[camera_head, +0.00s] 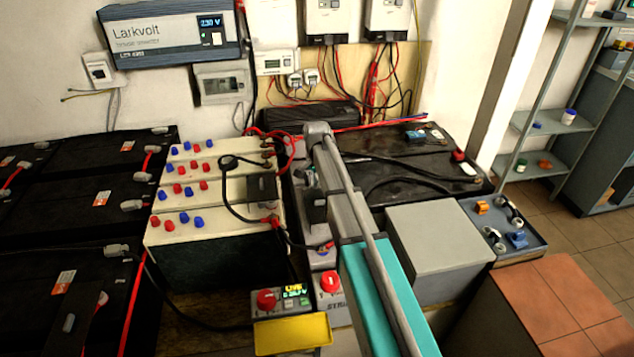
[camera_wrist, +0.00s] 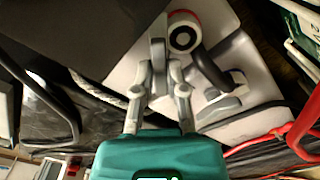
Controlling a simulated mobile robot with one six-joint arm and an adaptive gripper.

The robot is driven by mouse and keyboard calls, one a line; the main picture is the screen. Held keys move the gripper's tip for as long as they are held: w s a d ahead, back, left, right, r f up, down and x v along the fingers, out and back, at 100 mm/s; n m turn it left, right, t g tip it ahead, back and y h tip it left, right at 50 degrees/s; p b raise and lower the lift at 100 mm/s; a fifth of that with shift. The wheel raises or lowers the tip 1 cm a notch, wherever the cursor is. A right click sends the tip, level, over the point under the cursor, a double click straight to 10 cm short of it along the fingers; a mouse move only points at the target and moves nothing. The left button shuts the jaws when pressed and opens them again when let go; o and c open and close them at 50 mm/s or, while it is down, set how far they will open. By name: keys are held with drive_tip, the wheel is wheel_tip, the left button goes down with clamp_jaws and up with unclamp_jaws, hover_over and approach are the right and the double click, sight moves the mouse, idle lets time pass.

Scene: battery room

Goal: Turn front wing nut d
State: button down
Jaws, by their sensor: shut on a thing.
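In the wrist view my gripper (camera_wrist: 158,72) reaches over a white surface. Its two grey fingers close on a small upright grey part (camera_wrist: 158,52), which looks like a wing nut. Its letter cannot be read. Beside it, to the right, is a round dark post with a white and red ring (camera_wrist: 183,36). A dark curved cable leads from near it to another grey clamp piece (camera_wrist: 224,94). In the head view my arm crosses the middle, and the fingers and the nut cannot be made out there.
White batteries (camera_head: 205,233) with red and blue caps stand left of my arm; black batteries (camera_head: 60,220) are farther left. A grey box (camera_head: 440,250) and a tray of parts (camera_head: 510,245) are at right. Red cables (camera_wrist: 275,140) run nearby. A yellow tag (camera_head: 292,334) is in front.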

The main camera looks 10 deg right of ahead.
drive_tip(key=m, duration=0.4)
drive_tip(key=shift+m, duration=2.5)
drive_tip(key=c, duration=1)
unclamp_jaws()
drive_tip(key=shift+o, duration=0.2)
